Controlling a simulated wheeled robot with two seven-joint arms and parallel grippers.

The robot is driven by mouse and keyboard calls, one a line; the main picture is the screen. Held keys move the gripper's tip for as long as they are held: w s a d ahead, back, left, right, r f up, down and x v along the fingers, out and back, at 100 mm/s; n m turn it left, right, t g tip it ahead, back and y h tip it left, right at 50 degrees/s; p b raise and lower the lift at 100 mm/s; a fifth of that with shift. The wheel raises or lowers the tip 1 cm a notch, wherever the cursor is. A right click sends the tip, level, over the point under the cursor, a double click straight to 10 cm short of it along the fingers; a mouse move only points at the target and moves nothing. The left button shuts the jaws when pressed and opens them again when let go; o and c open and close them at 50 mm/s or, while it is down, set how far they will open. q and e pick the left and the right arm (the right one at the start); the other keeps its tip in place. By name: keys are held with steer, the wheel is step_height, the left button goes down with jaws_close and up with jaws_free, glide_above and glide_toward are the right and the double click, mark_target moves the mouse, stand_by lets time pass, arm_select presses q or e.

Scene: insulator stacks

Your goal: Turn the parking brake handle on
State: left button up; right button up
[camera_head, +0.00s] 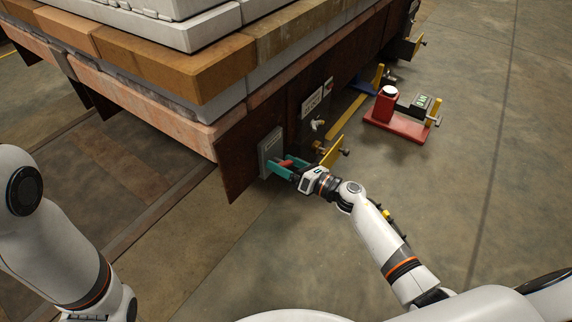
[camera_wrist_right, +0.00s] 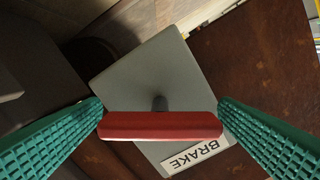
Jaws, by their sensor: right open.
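The parking brake handle is a red bar (camera_wrist_right: 160,125) on a short dark stem, mounted on a grey plate (camera_wrist_right: 130,80) with a white BRAKE label (camera_wrist_right: 196,153). In the head view the grey brake box (camera_head: 270,152) is fixed to the rusty side of the cart, and the red handle (camera_head: 291,160) shows small between my fingers. My right gripper (camera_head: 281,167) is open, its teal fingers on either side of the handle. My left gripper is not in view.
The cart carries stacked brown and grey blocks (camera_head: 170,60) above the brake. Yellow-and-brown brackets (camera_head: 332,152) stick out right of my gripper. A red stand (camera_head: 398,122) with a dark device stands on the floor at the right. The floor at right is largely clear.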

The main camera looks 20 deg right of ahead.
steer(key=c, duration=1)
